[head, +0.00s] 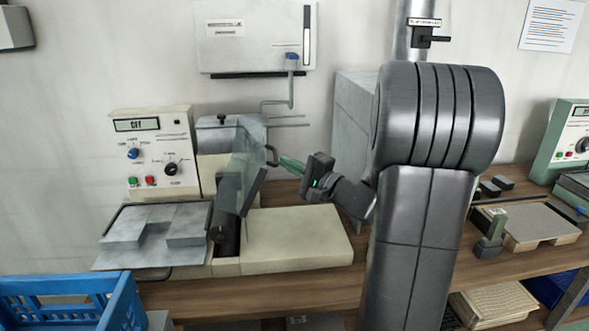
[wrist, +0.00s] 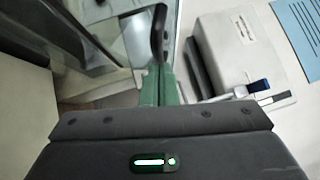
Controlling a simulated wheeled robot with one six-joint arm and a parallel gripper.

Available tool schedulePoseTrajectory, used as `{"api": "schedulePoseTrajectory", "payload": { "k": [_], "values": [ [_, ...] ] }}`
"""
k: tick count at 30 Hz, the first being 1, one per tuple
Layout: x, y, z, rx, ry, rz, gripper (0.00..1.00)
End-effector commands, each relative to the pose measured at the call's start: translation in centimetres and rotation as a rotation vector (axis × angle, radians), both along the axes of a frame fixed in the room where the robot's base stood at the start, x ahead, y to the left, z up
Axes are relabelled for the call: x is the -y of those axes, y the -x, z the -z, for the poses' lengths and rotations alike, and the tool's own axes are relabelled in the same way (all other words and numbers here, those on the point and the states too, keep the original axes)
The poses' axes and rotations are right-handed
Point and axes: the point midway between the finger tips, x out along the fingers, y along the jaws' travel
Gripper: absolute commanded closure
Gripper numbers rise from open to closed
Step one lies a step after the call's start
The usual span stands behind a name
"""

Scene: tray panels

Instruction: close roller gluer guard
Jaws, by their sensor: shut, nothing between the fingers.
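The roller gluer stands on the bench, with a cream control box (head: 152,156) at its left and a cream bed (head: 290,238) at its right. Its clear guard (head: 241,165) is tilted up steeply above the dark roller (head: 226,235). A dark handle (head: 271,156) sticks out from the guard's right side; it also shows in the wrist view (wrist: 158,35). My gripper (head: 285,161) has green fingers, shut and empty. The fingertips are close to the handle; in the wrist view they (wrist: 158,70) reach its lower end. I cannot tell whether they touch it.
A grey tray (head: 120,258) with grey blocks lies left of the roller. A blue crate (head: 70,300) stands at the front left. A wall box (head: 255,35) with a blue-handled pipe hangs behind. My arm hides part of the bench at the right.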

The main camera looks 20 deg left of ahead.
Motion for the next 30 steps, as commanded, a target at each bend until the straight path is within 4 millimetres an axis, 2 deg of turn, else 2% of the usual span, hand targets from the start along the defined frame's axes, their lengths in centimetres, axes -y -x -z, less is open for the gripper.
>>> {"api": "schedulePoseTrajectory", "payload": {
  "k": [3,15,22,30],
  "values": [
    [-0.9,0.6,-1.6,0.061,0.087,-0.004,1.0],
    [-4.7,3.0,-5.0,0.257,0.41,-0.005,1.0],
    [-7.2,4.5,-6.2,0.371,0.597,-0.007,1.0],
    [-9.4,5.8,-6.2,0.472,0.762,-0.006,1.0]
  ]
}}
